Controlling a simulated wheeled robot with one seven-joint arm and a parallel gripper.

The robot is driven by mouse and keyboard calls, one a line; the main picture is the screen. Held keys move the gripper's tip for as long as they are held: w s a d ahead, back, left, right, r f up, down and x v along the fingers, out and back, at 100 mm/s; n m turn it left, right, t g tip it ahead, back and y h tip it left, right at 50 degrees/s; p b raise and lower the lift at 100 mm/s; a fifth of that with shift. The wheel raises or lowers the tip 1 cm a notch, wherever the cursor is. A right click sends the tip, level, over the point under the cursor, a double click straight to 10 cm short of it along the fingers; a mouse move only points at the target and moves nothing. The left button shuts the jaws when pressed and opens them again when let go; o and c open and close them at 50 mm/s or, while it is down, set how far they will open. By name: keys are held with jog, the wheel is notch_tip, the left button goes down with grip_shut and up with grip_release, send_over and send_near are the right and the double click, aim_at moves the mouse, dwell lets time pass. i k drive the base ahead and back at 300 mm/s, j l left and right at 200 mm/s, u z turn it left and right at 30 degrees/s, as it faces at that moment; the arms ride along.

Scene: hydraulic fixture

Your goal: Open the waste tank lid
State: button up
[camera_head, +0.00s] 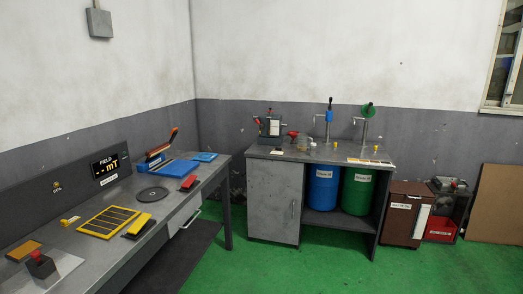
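A dark brown box (400,228) stands on the floor right of the far bench, with a white label on its front that is too small to read. It looks like the waste tank. Its flat brown top (410,188) looks shut. A white sheet or panel (421,222) is at its right front. A blue drum (322,189) and a green drum (356,192), both with white labels, stand under the bench to its left. My gripper is not in view.
The far bench (262,152) carries a vise-like device, bottles and two upright pumps. A red bin (440,229) and a small stand are right of the brown box. A long workbench (213,170) runs along the left. Green floor (330,265) is clear in front.

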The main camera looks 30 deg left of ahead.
aim_at(421, 190)
jog(key=i+j+u, duration=0.15)
jog(key=i+j, duration=0.25)
jog(key=i, duration=0.2)
jog(key=i+j+u, duration=0.2)
jog(key=i+j, duration=0.15)
jog(key=i, duration=0.25)
jog(key=i+j+u, duration=0.15)
jog(key=i, duration=0.5)
jog(key=i+j+u, duration=0.2)
jog(key=i, duration=0.45)
jog(key=i+j+u, duration=0.15)
jog(key=i, duration=0.5)
jog(key=k+l+z, duration=0.25)
jog(key=l, duration=0.35)
jog(key=k+l+z, duration=0.1)
jog(key=k+l, duration=0.15)
jog(key=k+l+z, duration=0.15)
jog(key=l, duration=0.25)
